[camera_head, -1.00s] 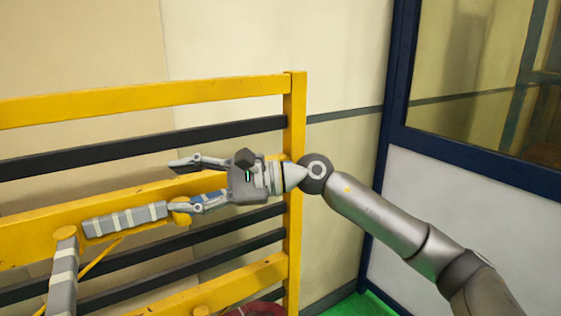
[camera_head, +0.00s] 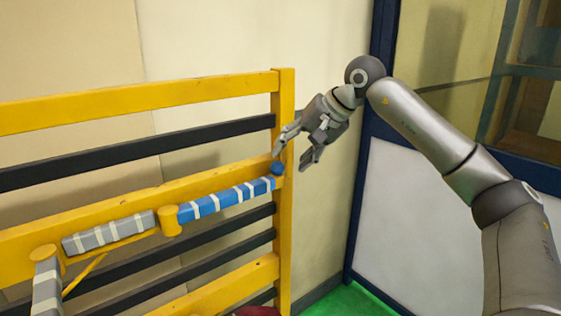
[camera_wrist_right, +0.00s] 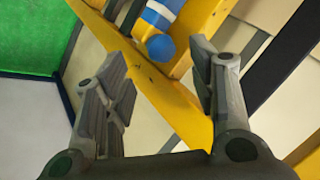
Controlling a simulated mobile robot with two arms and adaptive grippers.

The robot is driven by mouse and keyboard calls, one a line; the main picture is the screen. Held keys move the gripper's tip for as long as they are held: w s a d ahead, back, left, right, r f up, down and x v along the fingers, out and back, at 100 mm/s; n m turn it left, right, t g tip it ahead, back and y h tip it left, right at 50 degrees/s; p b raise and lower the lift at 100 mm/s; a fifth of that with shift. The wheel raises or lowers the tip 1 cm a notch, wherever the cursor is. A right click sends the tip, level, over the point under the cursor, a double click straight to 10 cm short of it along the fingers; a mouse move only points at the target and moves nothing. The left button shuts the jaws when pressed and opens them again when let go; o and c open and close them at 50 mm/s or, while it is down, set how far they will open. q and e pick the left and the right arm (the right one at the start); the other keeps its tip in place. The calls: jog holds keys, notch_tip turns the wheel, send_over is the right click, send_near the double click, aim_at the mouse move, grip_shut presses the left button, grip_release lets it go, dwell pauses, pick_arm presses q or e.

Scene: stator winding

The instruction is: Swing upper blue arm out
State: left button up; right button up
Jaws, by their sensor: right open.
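The upper blue arm (camera_head: 226,199) is a blue bar with white bands. It runs along the yellow rack beam from a yellow pivot (camera_head: 170,221) to a round blue end (camera_head: 278,169) near the right post. My right gripper (camera_head: 293,160) is open and empty, just right of the post and close to the blue end, apart from it as far as I can tell. In the right wrist view the blue end (camera_wrist_right: 161,48) shows beyond and between the open fingers (camera_wrist_right: 160,85). My left gripper is not in view.
A grey banded bar (camera_head: 110,234) continues left of the pivot, with another grey banded bar (camera_head: 47,285) hanging at the lower left. Yellow rack rails and black bars lie behind. A blue-framed panel (camera_head: 360,200) stands at right; green floor (camera_head: 360,300) shows below.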

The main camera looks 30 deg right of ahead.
aim_at(282, 164)
jog(key=shift+p+x, duration=0.55)
jog(key=shift+x, duration=2.2)
jog(key=shift+s+r, duration=0.1)
grip_shut()
